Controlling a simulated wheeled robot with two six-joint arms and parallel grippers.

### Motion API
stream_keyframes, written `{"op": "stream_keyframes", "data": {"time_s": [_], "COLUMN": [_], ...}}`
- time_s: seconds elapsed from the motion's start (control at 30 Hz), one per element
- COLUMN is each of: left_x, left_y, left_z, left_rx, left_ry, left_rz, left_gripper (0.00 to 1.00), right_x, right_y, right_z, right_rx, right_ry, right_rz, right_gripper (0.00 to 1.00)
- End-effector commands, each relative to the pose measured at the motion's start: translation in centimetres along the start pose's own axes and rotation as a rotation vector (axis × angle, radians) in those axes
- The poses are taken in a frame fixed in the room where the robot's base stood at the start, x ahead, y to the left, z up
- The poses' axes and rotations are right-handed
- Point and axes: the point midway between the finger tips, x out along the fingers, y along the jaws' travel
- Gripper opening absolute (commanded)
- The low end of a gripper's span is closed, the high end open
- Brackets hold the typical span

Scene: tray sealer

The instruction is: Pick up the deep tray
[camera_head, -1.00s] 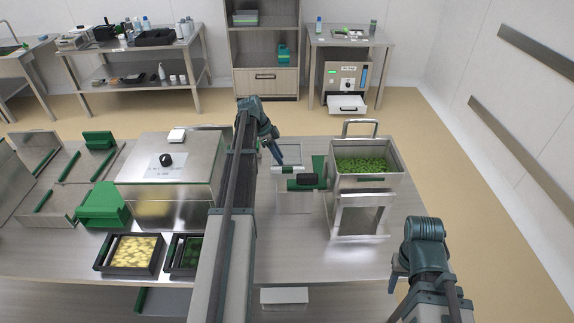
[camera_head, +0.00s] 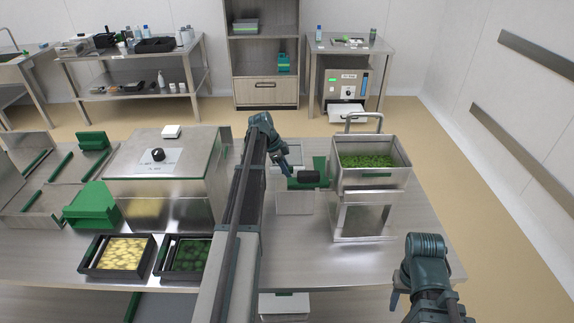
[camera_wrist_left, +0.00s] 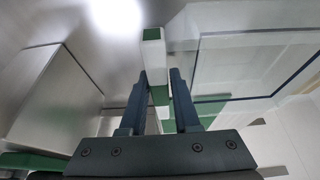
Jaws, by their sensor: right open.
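I cannot tell for certain which container is the deep tray. Two black trays stand at the table's front left, one with yellow food (camera_head: 83,266) and one with green food (camera_head: 159,270). A steel bin (camera_head: 374,180) of green leaves stands on a steel stand to the right. My left gripper (camera_head: 288,172) is above the table between the steel machine and this bin, by a green block and a black cylinder. My right gripper (camera_head: 394,300) is at lower right, partly hidden.
A steel machine with a black knob (camera_head: 168,175) stands left of my left arm. Green-edged steel pieces and a green block (camera_head: 92,204) lie further left. A clear panel (camera_wrist_left: 250,65) is at right in the wrist view. The table front right of my left arm is mostly bare.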

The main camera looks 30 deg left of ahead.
Motion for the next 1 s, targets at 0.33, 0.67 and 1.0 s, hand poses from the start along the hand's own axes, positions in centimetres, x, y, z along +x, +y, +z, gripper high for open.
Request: {"op": "stream_keyframes", "data": {"time_s": [0.33, 0.67, 1.0], "left_x": [0.01, 0.41, 0.45], "left_y": [-0.01, -0.01, 0.00], "left_z": [-0.02, 0.16, 0.17], "left_rx": [0.000, 0.000, 0.000], "left_ry": [0.000, 0.000, 0.000], "left_rz": [0.000, 0.000, 0.000], "left_gripper": [0.30, 0.30, 0.30], "right_x": [0.00, 0.43, 0.47], "right_y": [0.00, -0.04, -0.05], "right_z": [0.00, -0.02, -0.03], "right_rx": [0.000, 0.000, 0.000], "right_ry": [0.000, 0.000, 0.000], "right_rz": [0.000, 0.000, 0.000], "right_gripper": [0.50, 0.50, 0.50]}}
